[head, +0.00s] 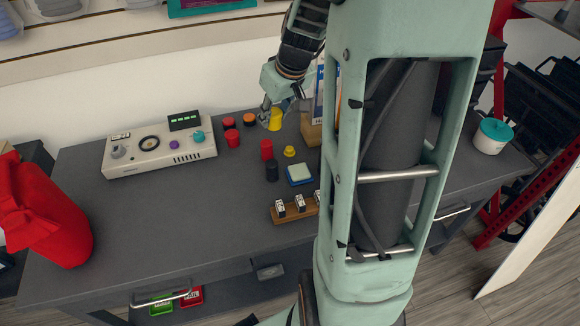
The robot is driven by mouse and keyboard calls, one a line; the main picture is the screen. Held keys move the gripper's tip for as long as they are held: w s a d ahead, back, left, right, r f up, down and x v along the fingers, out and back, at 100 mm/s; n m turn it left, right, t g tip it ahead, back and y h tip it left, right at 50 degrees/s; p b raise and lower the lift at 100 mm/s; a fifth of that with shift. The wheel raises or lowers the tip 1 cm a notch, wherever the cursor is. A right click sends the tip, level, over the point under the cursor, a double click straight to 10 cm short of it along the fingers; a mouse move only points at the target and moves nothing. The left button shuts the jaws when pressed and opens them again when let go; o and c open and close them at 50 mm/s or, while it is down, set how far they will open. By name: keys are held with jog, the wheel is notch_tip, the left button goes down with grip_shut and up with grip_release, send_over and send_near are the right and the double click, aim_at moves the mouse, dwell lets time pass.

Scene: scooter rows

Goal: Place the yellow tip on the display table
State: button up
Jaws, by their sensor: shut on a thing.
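My gripper (271,115), at the back middle of the dark grey display table (190,215), is shut on a yellow tip (275,122), a short yellow cylinder. The fingers point down. I cannot tell whether the tip touches the table top or is just above it. A second, smaller yellow piece (290,152) with a knob stands on the table, in front and to the right.
Red pieces (266,149), a black cylinder (272,171), a blue-edged pad (300,174) and a wooden holder (291,210) are close by. A control box (160,148) and a red sack (45,218) are left. The table's left front is clear.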

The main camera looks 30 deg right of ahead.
notch_tip(320, 180, down, 3)
jog(key=d+b, duration=0.2)
jog(key=d, duration=0.1)
jog(key=b, duration=0.1)
send_near(252, 136)
jog(key=shift+w+a+f, duration=0.15)
jog(key=shift+w+f, duration=0.1)
jog(key=shift+w, duration=0.3)
jog(key=shift+w+f, duration=0.25)
jog(key=shift+f, duration=0.15)
jog(key=shift+w+a+f, duration=0.1)
jog(key=shift+w+f, duration=0.1)
jog(key=shift+f, duration=1.5)
jog(key=shift+b, duration=0.3)
